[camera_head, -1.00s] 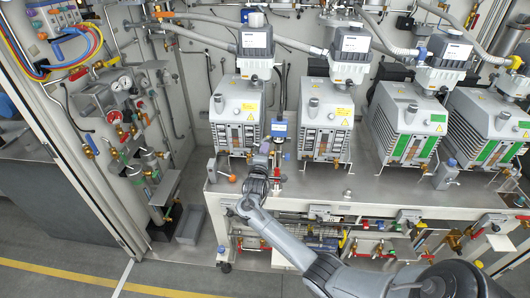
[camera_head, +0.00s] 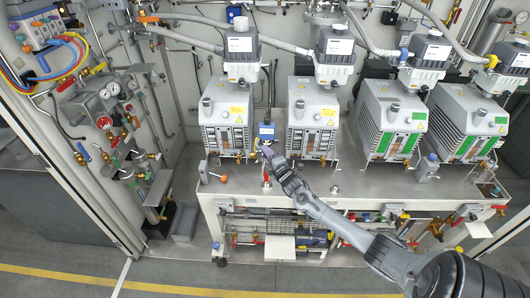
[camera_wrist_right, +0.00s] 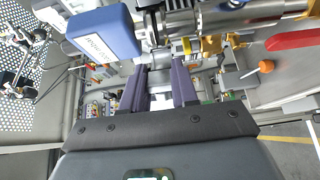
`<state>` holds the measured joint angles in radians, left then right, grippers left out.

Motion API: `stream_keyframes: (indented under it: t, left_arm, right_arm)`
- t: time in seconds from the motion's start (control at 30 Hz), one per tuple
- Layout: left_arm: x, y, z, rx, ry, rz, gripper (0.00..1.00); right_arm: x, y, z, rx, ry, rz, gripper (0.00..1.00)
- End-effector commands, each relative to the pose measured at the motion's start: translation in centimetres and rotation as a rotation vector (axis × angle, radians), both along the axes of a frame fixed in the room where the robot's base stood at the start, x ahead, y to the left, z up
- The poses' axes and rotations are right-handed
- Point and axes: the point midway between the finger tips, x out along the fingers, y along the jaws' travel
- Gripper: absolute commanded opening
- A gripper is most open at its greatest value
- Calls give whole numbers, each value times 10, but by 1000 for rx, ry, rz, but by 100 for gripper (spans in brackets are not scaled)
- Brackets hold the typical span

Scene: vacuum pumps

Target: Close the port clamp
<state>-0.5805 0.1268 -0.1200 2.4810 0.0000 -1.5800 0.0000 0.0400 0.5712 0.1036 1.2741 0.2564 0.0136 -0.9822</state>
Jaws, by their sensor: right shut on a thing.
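My right gripper (camera_head: 267,153) is between the two left pumps in the head view, just below a small blue box-shaped device (camera_head: 266,131). The right wrist view shows its two purple fingers (camera_wrist_right: 160,70) close around a small metal part (camera_wrist_right: 160,57). This part sits under a metal pipe joint, and I take it to be the port clamp. The fingertips partly hide it, so I cannot tell how far the clamp is closed. The blue device (camera_wrist_right: 103,33) is up and left of the fingers. My left gripper is not in view.
Several grey vacuum pumps (camera_head: 314,128) stand in a row on a metal bench (camera_head: 320,182). Brass fittings (camera_wrist_right: 210,44) and a red lever (camera_wrist_right: 293,40) lie right of my fingers. An orange knob (camera_head: 223,179) is at the bench's left end. Open floor (camera_head: 200,275) lies in front.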

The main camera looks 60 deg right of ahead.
Motion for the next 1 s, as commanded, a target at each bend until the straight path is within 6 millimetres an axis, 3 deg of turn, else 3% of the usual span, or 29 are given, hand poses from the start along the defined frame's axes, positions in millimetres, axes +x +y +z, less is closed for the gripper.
stream_keyframes:
  t: [0.43, 1.0]
  left_arm:
    - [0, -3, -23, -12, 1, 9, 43]
    - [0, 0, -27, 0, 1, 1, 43]
  right_arm:
    - [-9, -22, -2, -3, 1, 273, 0]
    - [-10, -25, -1, 0, 0, 328, 0]
